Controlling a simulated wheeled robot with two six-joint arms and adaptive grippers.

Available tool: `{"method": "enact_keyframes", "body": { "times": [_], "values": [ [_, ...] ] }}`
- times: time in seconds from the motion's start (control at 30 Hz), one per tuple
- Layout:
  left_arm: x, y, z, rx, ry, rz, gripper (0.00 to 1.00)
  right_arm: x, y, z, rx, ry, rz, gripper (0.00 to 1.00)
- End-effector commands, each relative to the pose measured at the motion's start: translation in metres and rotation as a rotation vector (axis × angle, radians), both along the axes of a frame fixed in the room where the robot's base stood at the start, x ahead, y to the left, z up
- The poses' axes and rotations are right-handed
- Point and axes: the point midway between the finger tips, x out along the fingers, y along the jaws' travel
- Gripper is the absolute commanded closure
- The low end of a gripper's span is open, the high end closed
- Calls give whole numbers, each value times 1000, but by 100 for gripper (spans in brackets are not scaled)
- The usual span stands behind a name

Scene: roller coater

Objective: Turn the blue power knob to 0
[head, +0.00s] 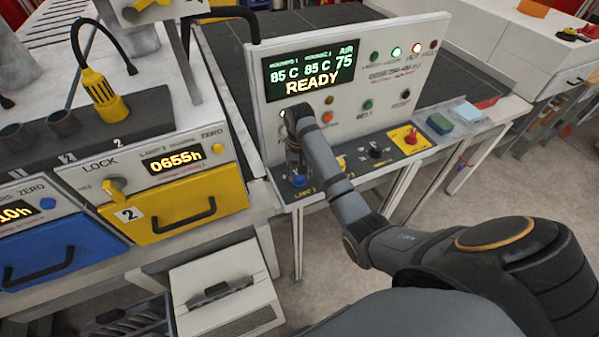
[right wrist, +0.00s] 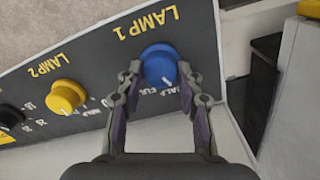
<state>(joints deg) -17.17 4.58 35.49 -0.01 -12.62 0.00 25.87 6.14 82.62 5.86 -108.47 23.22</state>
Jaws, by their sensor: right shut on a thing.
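The blue power knob (head: 299,181) sits at the left end of the dark sloping strip below the READY display. In the right wrist view the round blue knob (right wrist: 159,66) is beside the yellow label LAMP 1. My right gripper (head: 294,172) reaches down over it from above. In the right wrist view its two fingers (right wrist: 159,82) are on either side of the knob and shut on it. Parts of the words HALF and FULL show by the knob; the 0 mark and the knob's pointer cannot be made out. My left gripper is not in view.
A yellow LAMP 2 knob (right wrist: 66,97) is beside the blue one, with a black knob (head: 375,150) and a red switch (head: 411,137) further along. The upright panel (head: 350,90) stands close behind. A yellow drawer (head: 185,205) is to the left.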

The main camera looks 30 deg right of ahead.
Motion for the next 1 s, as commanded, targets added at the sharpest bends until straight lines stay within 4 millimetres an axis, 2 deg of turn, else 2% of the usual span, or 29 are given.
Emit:
{"method": "enact_keyframes", "body": {
  "times": [0.2,0.5,1.0],
  "values": [
    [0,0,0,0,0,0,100,0,1,0,3,1,170,95],
    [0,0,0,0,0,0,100,0,1,0,2,1,322,95],
    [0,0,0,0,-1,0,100,-1,0,0,2,2,380,95]
  ]
}}
